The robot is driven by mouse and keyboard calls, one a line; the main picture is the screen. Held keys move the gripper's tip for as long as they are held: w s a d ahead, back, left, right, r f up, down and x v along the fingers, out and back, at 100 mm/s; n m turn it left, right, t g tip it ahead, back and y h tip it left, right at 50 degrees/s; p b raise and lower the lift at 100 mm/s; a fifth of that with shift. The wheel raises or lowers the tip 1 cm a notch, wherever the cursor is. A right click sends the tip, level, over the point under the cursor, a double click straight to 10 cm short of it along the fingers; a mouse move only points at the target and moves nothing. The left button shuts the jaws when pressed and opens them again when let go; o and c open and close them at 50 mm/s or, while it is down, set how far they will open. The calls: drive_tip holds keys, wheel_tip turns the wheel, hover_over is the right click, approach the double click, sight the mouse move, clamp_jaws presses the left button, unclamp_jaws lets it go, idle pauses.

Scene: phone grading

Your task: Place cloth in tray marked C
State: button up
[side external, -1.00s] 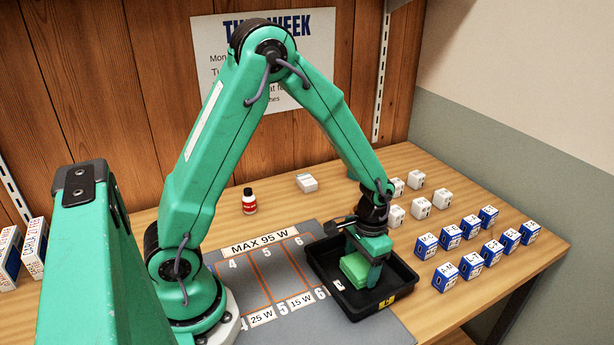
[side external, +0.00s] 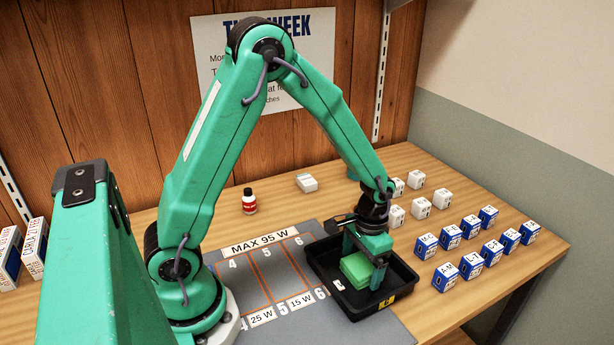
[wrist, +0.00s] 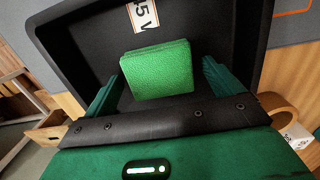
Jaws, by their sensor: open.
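A folded green cloth (side external: 356,269) lies in a black tray (side external: 328,273) at the right end of the grey mat. The tray has a yellow label on its front rim; its letter is too small to read for sure. My gripper (side external: 364,272) is low inside the tray with its fingers open, one on each side of the cloth. In the wrist view the cloth (wrist: 158,70) sits between and beyond the open fingers, with a visible gap to the right finger. Part of the tray floor (wrist: 85,45) is bare there.
Several blue-and-white boxes (side external: 472,266) and several white boxes (side external: 421,208) stand right of and behind the tray. A small red-and-white bottle (side external: 249,201) and a white block (side external: 306,182) stand behind the marked mat (side external: 268,268). The mat's lanes are clear.

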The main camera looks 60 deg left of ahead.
sight(364, 263)
wheel_tip(364, 263, up, 12)
drive_tip(key=shift+w+f, duration=0.2)
drive_tip(key=shift+w, duration=0.2)
idle(0.7)
drive_tip(key=s+a+r+t, duration=0.2)
drive_tip(key=s+r+t, duration=0.4)
drive_tip(key=s+r, duration=0.5)
drive_tip(key=s, duration=0.3)
drive_tip(key=shift+s+a+r, duration=0.3)
drive_tip(key=shift+s+a, duration=0.1)
